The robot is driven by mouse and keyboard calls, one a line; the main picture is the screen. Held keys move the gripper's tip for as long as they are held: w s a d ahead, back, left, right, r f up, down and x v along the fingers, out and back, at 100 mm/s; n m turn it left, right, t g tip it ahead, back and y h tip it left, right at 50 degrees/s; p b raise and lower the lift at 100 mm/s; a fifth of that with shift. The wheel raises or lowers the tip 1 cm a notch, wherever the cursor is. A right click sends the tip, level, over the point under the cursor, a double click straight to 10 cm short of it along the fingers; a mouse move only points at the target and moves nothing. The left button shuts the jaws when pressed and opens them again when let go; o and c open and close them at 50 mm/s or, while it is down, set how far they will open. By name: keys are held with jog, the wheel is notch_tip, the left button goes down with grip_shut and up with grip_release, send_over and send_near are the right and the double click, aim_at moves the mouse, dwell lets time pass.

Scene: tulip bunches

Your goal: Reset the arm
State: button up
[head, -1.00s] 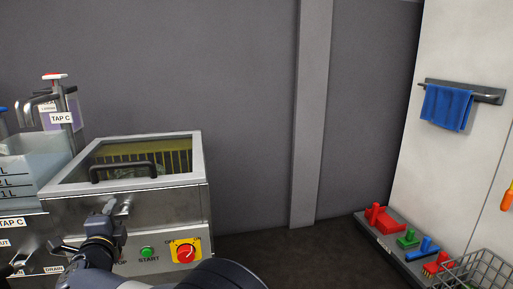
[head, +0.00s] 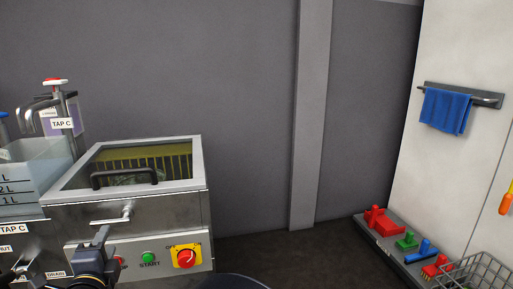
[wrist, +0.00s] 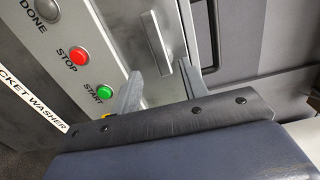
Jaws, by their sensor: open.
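My gripper (head: 100,242) is low at the left of the head view, in front of the steel washer (head: 168,212). In the wrist view its two fingers (wrist: 170,68) are spread apart with nothing between them that they hold. The bar handle (head: 125,213) on the washer's front is just above the gripper in the head view. The handle also shows beyond the fingers in the wrist view (wrist: 157,42), apart from them. The green START button (head: 148,257) and red knob (head: 186,257) are right of the gripper.
The washer's clear-topped lid has a dark handle (head: 123,177). A clear water tank (head: 30,178) and TAP C (head: 62,123) stand at left. A blue towel (head: 446,110) hangs on the right wall, above several coloured pieces and a wire basket (head: 478,271). The middle floor looks clear.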

aim_at(115, 227)
jog(key=b+x, duration=0.1)
jog(key=x, duration=0.7)
jog(key=shift+w+a+f+b, duration=0.1)
jog(key=shift+w+b, duration=0.05)
jog(key=shift+b, duration=0.2)
jog(key=shift+n+p, duration=0.7)
jog(key=shift+n, duration=0.4)
jog(key=shift+f+n+p, duration=0.3)
jog(key=shift+n, duration=0.7)
